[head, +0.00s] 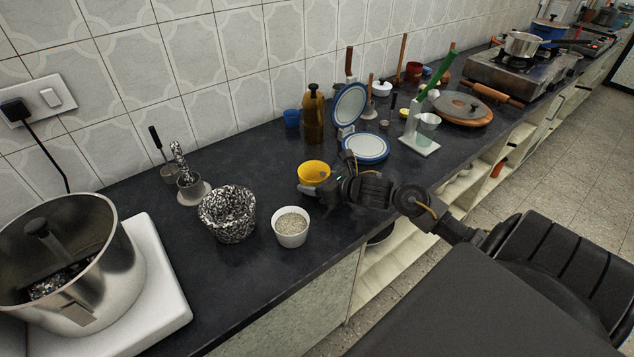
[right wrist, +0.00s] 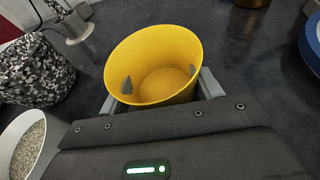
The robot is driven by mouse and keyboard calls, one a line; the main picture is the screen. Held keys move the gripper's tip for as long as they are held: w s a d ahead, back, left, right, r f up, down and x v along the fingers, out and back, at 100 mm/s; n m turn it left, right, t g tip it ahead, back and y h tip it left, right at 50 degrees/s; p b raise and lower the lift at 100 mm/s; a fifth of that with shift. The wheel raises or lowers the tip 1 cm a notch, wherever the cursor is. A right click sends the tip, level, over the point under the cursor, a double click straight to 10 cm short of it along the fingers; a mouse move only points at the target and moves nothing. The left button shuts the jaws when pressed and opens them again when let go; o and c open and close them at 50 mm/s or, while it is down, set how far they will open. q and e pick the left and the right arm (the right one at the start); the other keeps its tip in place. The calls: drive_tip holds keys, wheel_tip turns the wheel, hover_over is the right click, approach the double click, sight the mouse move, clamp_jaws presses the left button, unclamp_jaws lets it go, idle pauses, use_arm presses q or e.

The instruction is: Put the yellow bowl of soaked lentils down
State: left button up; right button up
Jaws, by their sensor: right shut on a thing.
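The yellow bowl (head: 314,171) is over the dark counter (head: 270,275), near the middle of the head view. My right gripper (head: 316,184) is shut on it. In the right wrist view the yellow bowl (right wrist: 140,52) sits between the two grey fingers of my right gripper (right wrist: 160,92), one on each side. Its mouth faces up and towards that camera. Its inside looks plain yellow with two small grey patches on the wall; I see no clear lentils. I cannot tell whether its base touches the counter. My left gripper is not in view.
A white bowl of pale grains (head: 291,228) and a black-and-white speckled bowl (head: 228,214) stand left of the yellow bowl. A brown bottle (head: 313,118) stands behind it. A blue-rimmed plate (head: 366,148) lies to its right. The counter just left of the yellow bowl is bare.

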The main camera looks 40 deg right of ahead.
drive_tip(key=shift+f, duration=0.4)
drive_tip(key=shift+f, duration=0.1)
drive_tip(key=shift+f, duration=0.1)
drive_tip(key=o, duration=1.3)
drive_tip(key=shift+o, duration=0.2)
